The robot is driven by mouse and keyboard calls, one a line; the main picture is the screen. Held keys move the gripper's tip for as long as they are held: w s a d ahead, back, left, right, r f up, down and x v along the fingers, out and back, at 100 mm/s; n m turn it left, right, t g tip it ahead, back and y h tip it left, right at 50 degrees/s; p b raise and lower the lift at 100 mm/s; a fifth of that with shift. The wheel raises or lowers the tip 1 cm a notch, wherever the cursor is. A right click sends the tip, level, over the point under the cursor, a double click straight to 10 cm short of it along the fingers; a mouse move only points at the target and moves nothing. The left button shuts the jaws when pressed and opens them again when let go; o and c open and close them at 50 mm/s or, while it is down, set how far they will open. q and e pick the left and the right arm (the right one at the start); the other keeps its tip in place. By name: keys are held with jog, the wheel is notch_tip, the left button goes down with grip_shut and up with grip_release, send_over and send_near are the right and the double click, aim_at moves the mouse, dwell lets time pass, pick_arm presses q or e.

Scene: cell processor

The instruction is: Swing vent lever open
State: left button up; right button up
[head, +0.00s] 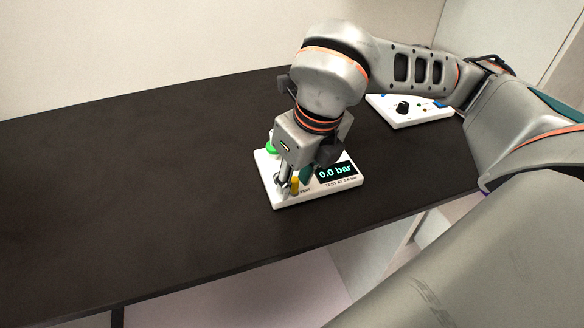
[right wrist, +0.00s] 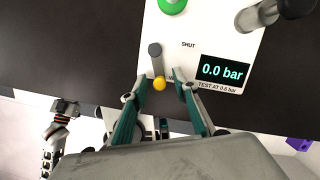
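The vent lever (right wrist: 157,66) is a short grey bar with a yellow ball tip on a white panel (right wrist: 175,30). In the right wrist view it points down the picture, left of the word SHUT. Its yellow tip also shows in the head view (head: 295,186). My right gripper (right wrist: 159,84) is open, one fingertip on each side of the yellow tip; I see gaps on both sides. In the head view my right gripper (head: 291,186) reaches down over the panel's left part. A label beside the lever is partly hidden by the fingers.
The panel has a green button (right wrist: 172,4), a display (right wrist: 222,71) reading 0.0 bar and a grey part with a dark knob (right wrist: 295,6). A second white panel (head: 410,117) stands behind right. The dark table (head: 130,170) is clear at left. My left arm (right wrist: 60,125) shows small, lower left.

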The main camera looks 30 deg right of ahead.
aim_at(295, 180)
jog(key=shift+r, duration=0.15)
jog(key=shift+r+p, duration=1.6)
jog(key=shift+r, duration=1.3)
